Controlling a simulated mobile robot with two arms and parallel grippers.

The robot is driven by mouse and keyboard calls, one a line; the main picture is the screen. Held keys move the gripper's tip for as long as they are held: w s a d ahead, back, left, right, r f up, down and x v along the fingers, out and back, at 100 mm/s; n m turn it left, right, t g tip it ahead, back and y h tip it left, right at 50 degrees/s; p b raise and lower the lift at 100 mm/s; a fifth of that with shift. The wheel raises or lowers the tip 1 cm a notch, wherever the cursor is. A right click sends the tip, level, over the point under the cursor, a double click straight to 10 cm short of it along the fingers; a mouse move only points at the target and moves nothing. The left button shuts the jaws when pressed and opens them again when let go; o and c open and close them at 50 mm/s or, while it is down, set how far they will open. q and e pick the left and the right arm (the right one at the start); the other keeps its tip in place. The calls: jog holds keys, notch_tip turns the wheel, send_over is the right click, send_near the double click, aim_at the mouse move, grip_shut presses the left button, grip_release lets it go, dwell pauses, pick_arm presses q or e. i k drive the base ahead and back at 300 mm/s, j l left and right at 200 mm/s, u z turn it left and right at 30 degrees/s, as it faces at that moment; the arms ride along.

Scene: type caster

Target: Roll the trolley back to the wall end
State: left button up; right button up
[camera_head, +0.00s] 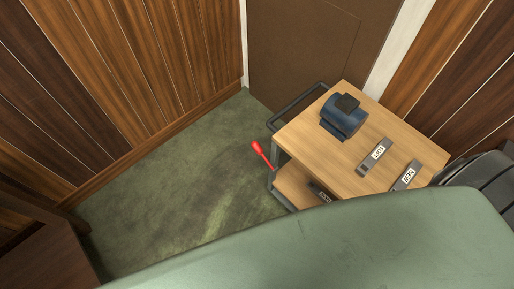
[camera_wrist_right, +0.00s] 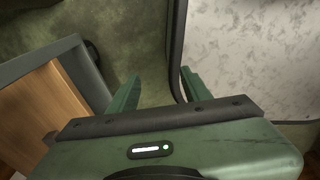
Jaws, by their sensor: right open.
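The trolley (camera_head: 330,160) has a light wooden top, a dark frame and a lower shelf (camera_head: 297,187). A dark tube handle (camera_head: 290,106) sticks out at its far left side. A red lever (camera_head: 262,154) stands out from its left side near the floor. In the right wrist view, my right gripper (camera_wrist_right: 160,88) has its two green fingers apart. A dark bar (camera_wrist_right: 176,45) runs down close to the right finger; I cannot tell whether it touches. A grey-edged wooden surface (camera_wrist_right: 45,110) lies left of the fingers. My left gripper is not in view.
A blue device (camera_head: 343,117) and two grey labelled bars (camera_head: 374,157) (camera_head: 406,176) lie on the trolley top. Wood-panelled walls (camera_head: 150,60) and a brown door (camera_head: 305,45) stand behind. Green floor (camera_head: 190,200) is clear left of the trolley. A dark ribbed object (camera_head: 480,178) is at right.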

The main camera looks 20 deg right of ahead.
aim_at(327, 141)
jog(key=i+z, duration=0.1)
jog(key=z, duration=0.35)
jog(key=j+z, duration=0.1)
jog(key=z, duration=0.3)
jog(key=i+j+z, duration=0.1)
jog(key=z, duration=0.35)
jog(key=j+z, duration=0.15)
jog(key=z, duration=0.25)
jog(key=i+j+z, duration=0.1)
jog(key=z, duration=0.35)
jog(key=j+z, duration=0.35)
jog(key=j, duration=0.65)
jog(key=j+z, duration=0.35)
jog(key=j, duration=0.6)
jog(key=k+j, duration=0.15)
jog(key=k, duration=0.2)
jog(key=k+j, duration=0.15)
jog(key=k, duration=0.2)
